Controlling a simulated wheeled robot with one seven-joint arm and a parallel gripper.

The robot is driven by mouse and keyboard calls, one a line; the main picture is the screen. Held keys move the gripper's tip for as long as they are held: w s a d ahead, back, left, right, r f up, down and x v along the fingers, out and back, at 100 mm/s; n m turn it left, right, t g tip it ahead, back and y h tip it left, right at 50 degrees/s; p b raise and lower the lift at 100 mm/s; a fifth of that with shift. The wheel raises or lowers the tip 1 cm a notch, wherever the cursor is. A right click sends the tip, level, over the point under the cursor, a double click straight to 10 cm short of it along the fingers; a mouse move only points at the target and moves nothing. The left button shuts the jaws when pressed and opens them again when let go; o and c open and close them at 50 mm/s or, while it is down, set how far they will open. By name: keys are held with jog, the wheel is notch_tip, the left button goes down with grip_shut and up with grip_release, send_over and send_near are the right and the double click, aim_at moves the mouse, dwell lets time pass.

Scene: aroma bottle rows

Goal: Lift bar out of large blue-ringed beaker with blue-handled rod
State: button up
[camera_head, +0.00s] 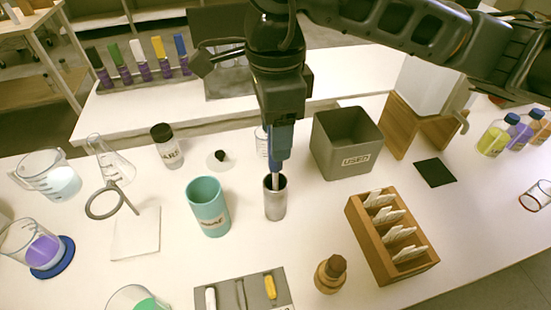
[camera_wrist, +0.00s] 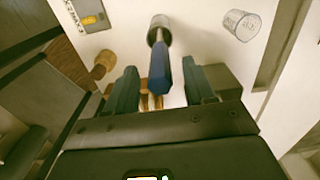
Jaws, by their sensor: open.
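The blue-handled rod (camera_head: 276,158) stands upright in a metal cup (camera_head: 275,203) near the middle of the table. My gripper (camera_head: 280,122) is directly above the cup, pointing down. In the wrist view, the blue handle (camera_wrist: 160,75) lies between the two open fingers of my gripper (camera_wrist: 160,84), with gaps on both sides. The cup (camera_wrist: 159,24) shows beyond it. At the far left, a glass beaker (camera_head: 20,235) with purple liquid (camera_head: 42,250) is tilted on or beside a blue disc or ring (camera_head: 58,262). I cannot make out a bar in it.
A teal cup (camera_head: 208,207) stands close left of the metal cup, and a grey bin (camera_head: 347,142) behind right. A ring stand (camera_head: 103,202) stands at left.

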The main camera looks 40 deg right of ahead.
jog(key=shift+f, duration=1.2)
jog(key=shift+c, duration=0.5)
grip_shut()
